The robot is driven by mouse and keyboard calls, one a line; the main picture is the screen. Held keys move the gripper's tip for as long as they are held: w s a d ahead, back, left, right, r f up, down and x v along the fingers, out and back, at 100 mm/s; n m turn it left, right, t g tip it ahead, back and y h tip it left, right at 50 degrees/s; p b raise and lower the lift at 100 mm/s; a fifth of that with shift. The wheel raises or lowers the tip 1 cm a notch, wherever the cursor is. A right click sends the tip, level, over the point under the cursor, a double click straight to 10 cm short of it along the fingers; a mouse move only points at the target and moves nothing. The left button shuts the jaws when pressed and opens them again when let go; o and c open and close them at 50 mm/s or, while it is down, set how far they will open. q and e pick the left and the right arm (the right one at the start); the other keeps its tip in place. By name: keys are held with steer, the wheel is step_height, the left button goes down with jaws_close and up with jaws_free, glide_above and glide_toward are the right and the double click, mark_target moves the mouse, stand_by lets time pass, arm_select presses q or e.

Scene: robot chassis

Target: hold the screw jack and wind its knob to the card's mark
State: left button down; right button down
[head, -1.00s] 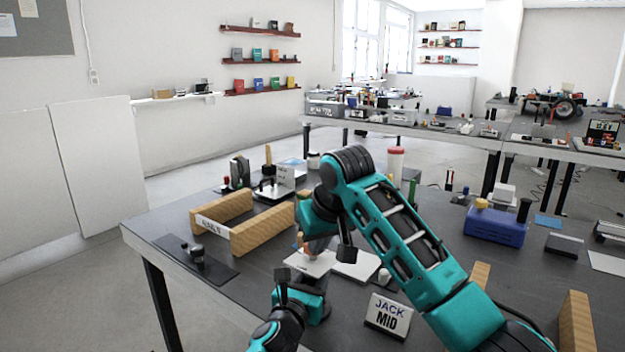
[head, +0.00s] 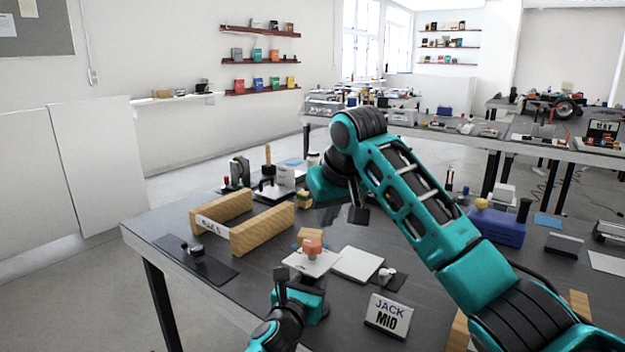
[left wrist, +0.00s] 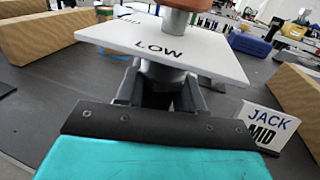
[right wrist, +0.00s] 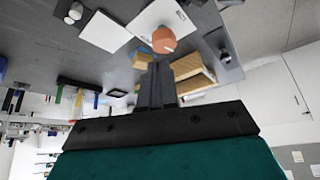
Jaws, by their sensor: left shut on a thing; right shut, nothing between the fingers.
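The screw jack has an orange knob (head: 312,245) above a white plate (head: 304,266) on a grey column. In the left wrist view the plate (left wrist: 165,45) reads LOW. My left gripper (head: 294,288) is shut on the jack's grey body (left wrist: 160,84) below the plate. The knob also shows in the right wrist view (right wrist: 163,40). My right gripper (head: 357,213) is shut and empty, raised above and behind the knob, apart from it. The card (head: 388,316) reads JACK MID and stands right of the jack. The knob's pointer, if any, is too small to tell.
A white flat plate (head: 357,264) and a small white-topped part on a dark pad (head: 387,277) lie right of the jack. A wooden-sided holder (head: 238,238) stands behind left. A blue box (head: 495,226) sits at the right. Dark table shows between them.

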step_height(320, 180, down, 7)
stand_by(0.5)
steer(key=shift+w+a, duration=0.1)
steer(key=shift+a, duration=0.1)
stand_by(0.4)
steer(key=shift+s+a+r, duration=0.1)
steer(key=shift+s+a, duration=0.1)
steer(key=shift+a, duration=0.2)
stand_by(0.6)
steer(key=shift+s+d, duration=0.15)
steer(key=shift+s, duration=0.15)
steer(key=shift+r, duration=0.15)
step_height(320, 180, up, 6)
steer(key=shift+f, duration=0.2)
